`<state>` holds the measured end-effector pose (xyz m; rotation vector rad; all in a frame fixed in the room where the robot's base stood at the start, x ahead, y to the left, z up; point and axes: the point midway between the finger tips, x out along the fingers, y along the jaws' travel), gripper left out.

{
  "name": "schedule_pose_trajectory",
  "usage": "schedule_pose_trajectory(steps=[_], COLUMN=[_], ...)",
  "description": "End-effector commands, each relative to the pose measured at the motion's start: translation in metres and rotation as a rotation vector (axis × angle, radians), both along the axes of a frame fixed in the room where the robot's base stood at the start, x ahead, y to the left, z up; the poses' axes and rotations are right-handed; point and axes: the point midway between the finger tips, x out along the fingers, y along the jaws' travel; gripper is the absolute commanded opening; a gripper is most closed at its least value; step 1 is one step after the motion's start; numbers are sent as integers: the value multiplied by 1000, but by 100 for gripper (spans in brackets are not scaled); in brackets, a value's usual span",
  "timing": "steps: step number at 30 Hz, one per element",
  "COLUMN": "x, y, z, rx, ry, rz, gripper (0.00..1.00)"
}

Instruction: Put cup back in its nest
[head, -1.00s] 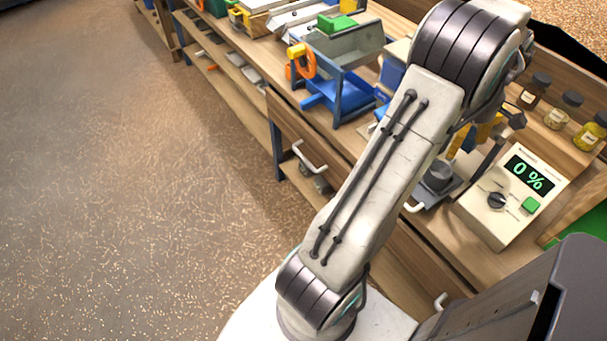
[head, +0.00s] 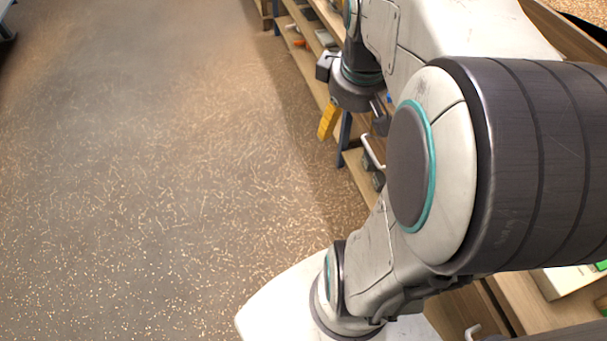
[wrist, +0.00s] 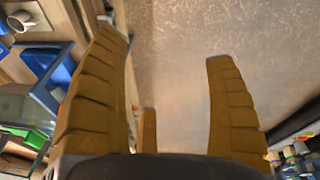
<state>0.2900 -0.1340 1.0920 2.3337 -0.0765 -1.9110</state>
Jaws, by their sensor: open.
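A small pale cup (wrist: 24,20) shows at the upper left of the wrist view, on the bench side. It is near the picture's edge, and I cannot make out a nest around it. My gripper (wrist: 163,48) is open, its yellow fingers wide apart with only brown floor between them. The cup lies outside the fingers, to their left. In the head view one yellow finger (head: 329,120) shows over the floor beside the bench. My arm hides most of the bench top there, and the cup is not visible in that view.
In the wrist view a blue part (wrist: 48,62) and a green block (wrist: 25,136) lie left of the fingers. Several small items (wrist: 292,158) stand at the lower right. In the head view a drawer handle (head: 371,153) sticks out from the bench. The floor (head: 170,170) at left is clear.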

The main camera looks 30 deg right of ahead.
Motion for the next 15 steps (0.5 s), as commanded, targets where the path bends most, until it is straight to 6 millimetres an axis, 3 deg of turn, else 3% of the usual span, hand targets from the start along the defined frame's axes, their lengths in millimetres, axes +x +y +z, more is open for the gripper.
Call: schedule_pose_trajectory(steps=[1, 6, 10, 15], x=[-3, -20, -35, -48], y=[26, 83, 110, 128], z=[0, -6, -12, -18], rx=[8, 52, 86, 117], ry=[-22, -77, -105, -123], rz=[13, -2, -12, -23], gripper=[78, 78, 78, 78])
